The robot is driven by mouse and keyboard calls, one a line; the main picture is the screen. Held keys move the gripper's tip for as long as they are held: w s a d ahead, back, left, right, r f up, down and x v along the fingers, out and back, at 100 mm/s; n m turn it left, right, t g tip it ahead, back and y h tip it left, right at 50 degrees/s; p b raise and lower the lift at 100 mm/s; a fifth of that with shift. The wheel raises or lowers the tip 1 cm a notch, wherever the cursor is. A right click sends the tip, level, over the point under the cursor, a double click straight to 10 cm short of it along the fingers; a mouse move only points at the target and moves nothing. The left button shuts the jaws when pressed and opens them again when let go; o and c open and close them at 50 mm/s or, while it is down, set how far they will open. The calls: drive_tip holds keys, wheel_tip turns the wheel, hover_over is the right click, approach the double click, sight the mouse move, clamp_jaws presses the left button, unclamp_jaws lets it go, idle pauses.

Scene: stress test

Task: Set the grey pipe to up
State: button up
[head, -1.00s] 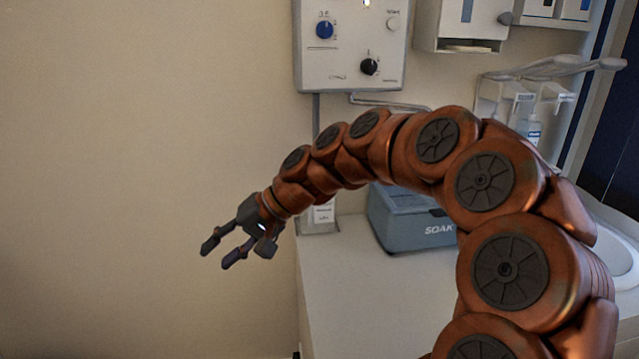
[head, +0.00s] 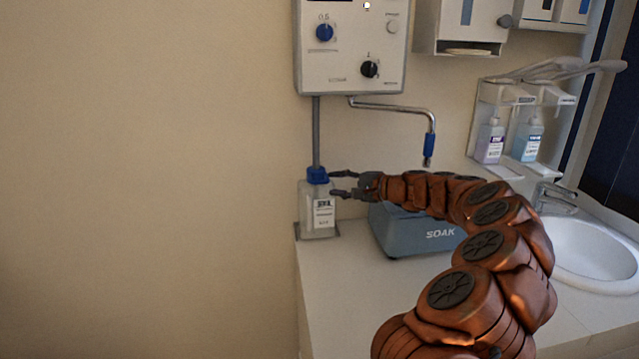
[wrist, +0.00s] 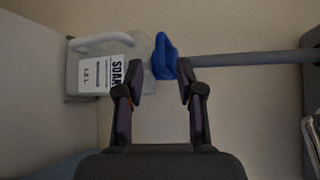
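The grey pipe (head: 316,130) runs straight down from the white wall unit into the blue cap (head: 317,175) of a clear, labelled bottle (head: 319,212). My gripper (head: 334,183) is open just right of the cap, its fingers pointing left at it. In the wrist view the scene lies on its side: the bottle (wrist: 99,70) is left and the grey pipe (wrist: 250,58) runs right from the blue cap (wrist: 165,58). The gap between my open fingertips (wrist: 160,68) faces the cap. I cannot tell whether they touch it. Nothing is held.
The white wall unit (head: 350,50) has a blue and a black knob. The sink (head: 595,250) and soap bottles are at right. The counter front is clear.

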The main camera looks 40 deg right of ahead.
sight(322, 183)
drive_tip(key=shift+p+x, duration=0.6)
drive_tip(key=shift+x, duration=2.5)
drive_tip(key=shift+c, duration=0.2)
drive_tip(key=shift+a, duration=0.1)
drive_tip(key=c, duration=0.7)
drive_tip(key=shift+f, duration=0.1)
clamp_jaws()
drive_tip(key=shift+f, duration=0.1)
